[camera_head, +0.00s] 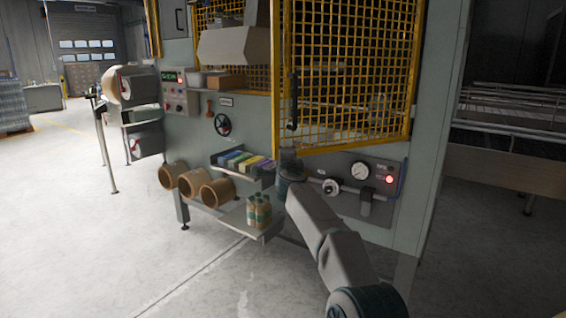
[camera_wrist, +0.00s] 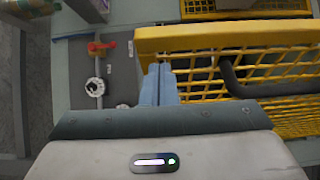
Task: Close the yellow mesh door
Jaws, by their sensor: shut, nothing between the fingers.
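The yellow mesh door (camera_head: 345,148) hangs on the front of the grey-green machine and stands partly open, its left edge swung out towards me. It carries a dark vertical handle (camera_head: 292,100) near that edge. My gripper (camera_head: 290,155) is at the door's lower left corner, below the handle. In the wrist view the blue-grey fingers (camera_wrist: 159,70) are shut together and empty. Their tips are close against the yellow frame bar (camera_wrist: 210,38); I cannot tell if they touch. The dark handle (camera_wrist: 233,80) shows to the right of the fingers.
A panel with a gauge (camera_head: 361,171) and a red light lies below the door. A small shelf of coloured boxes (camera_head: 243,161), cardboard-brown rolls (camera_head: 192,183) and bottles (camera_head: 259,211) are left of my arm. The floor (camera_head: 90,230) at the left is clear.

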